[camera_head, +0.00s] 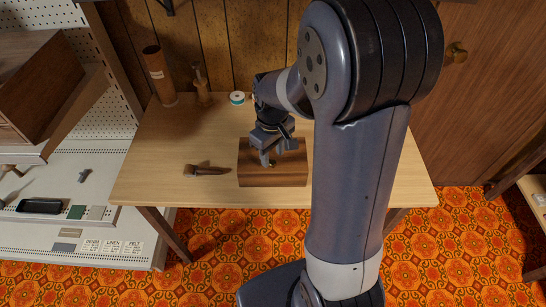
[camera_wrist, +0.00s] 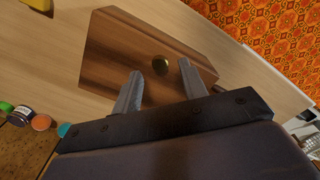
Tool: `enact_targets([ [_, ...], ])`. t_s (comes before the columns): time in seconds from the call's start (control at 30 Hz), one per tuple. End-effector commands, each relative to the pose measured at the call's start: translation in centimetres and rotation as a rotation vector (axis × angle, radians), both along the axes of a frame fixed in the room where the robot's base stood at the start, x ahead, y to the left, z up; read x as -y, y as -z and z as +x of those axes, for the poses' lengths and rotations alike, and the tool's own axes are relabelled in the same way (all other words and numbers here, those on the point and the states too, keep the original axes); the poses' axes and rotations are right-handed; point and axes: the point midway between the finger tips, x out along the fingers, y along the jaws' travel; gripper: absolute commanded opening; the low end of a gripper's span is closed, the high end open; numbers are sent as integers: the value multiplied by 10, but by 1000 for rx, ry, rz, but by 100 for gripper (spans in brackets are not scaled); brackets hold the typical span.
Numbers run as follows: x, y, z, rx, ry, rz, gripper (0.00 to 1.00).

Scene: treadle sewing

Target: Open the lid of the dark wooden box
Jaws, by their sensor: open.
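The dark wooden box (camera_head: 272,175) sits on the light wooden table, near its front edge, with its lid down as far as I can see. Nothing is held. Whether the fingers touch the box I cannot tell. My arm hides the table right of the box.
On the table (camera_head: 150,180), a brown hammer-like tool (camera_head: 205,171) lies left of the box. A tall brown cylinder (camera_head: 159,75), a wooden bottle-like item (camera_head: 201,88) and a white-and-teal spool (camera_head: 237,98) stand at the back. A white pegboard shelf (camera_head: 100,215) stands left.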

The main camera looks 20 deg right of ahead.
Motion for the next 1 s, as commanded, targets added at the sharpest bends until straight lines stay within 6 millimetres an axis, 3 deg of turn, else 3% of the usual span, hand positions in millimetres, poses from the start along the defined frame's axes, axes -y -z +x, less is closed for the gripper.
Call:
enact_targets([
  [0.2, 0, 20, 0, -1, 0, 0, 41],
  [0.5, 0, 21, 0, 0, 0, 0, 41],
  [1.0, 0, 21, 0, 0, 0, 0, 0],
])
